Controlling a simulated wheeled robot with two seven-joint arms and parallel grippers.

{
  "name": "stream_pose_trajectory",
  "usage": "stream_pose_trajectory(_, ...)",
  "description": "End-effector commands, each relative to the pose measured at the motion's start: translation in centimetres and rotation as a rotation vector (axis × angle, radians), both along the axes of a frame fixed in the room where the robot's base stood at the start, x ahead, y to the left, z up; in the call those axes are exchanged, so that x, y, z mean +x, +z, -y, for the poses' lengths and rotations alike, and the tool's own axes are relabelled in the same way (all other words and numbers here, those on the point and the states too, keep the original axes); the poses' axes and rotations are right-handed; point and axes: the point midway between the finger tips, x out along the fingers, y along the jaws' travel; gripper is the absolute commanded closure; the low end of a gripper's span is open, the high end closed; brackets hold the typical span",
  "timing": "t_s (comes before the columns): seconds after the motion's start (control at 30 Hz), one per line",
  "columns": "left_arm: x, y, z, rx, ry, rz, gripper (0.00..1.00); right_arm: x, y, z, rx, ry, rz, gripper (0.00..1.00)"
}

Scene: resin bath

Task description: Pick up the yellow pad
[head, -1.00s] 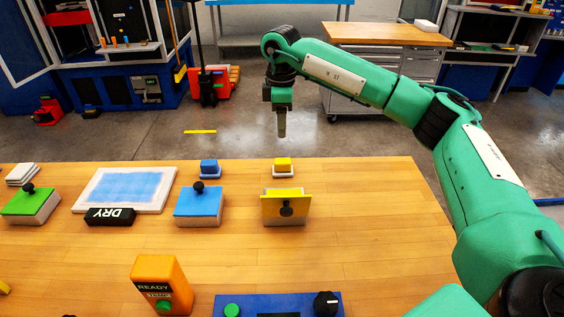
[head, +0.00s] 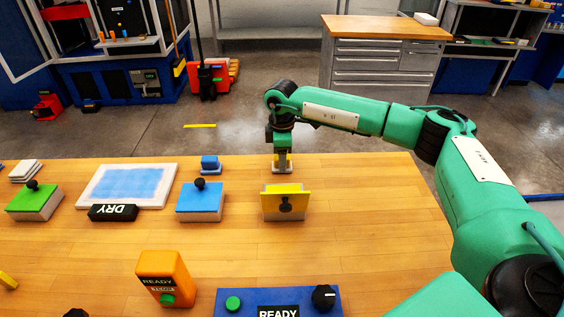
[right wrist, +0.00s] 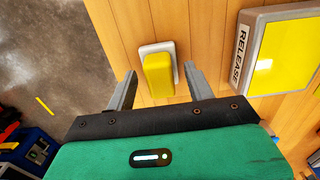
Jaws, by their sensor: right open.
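The yellow pad (right wrist: 157,75) sits on a small white base (right wrist: 152,49) near the far edge of the table. In the right wrist view it lies between the two spread fingers of my right gripper (right wrist: 155,90), apart from both. In the head view my right gripper (head: 282,166) points down over the pad and hides most of it. My right gripper is open and empty. My left gripper is not in view.
A yellow-lidded box (head: 286,203) stands just nearer than the pad. A blue pad (head: 209,162), a blue-lidded box (head: 200,197), a green-lidded box (head: 34,198) and a white-framed blue panel (head: 167,190) are to the left. The table's right side is clear.

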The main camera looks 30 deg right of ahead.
Motion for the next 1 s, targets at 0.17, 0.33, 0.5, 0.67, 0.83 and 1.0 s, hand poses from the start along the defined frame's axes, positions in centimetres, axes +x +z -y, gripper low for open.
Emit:
stream_pose_trajectory(0.17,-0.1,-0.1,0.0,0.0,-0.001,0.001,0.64,0.0,-0.3,0.0,0.0,0.0,0.0,0.46)
stream_pose_trajectory(0.33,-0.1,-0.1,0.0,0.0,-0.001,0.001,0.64,0.0,-0.3,0.0,0.0,0.0,0.0,0.64)
stream_pose_trajectory(0.5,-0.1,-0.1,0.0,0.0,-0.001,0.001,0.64,0.0,-0.3,0.0,0.001,0.0,0.0,0.95)
stream_pose_trajectory(0.67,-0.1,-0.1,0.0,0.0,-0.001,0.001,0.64,0.0,-0.2,0.0,0.001,0.0,0.0,0.95)
stream_pose_trajectory(0.83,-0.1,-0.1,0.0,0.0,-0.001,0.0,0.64,0.0,0.0,0.0,0.0,0.0,0.001,0.95)
stream_pose_trajectory(1.0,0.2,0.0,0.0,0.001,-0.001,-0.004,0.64,0.1,1.5,0.0,0.002,0.0,0.003,0.95)
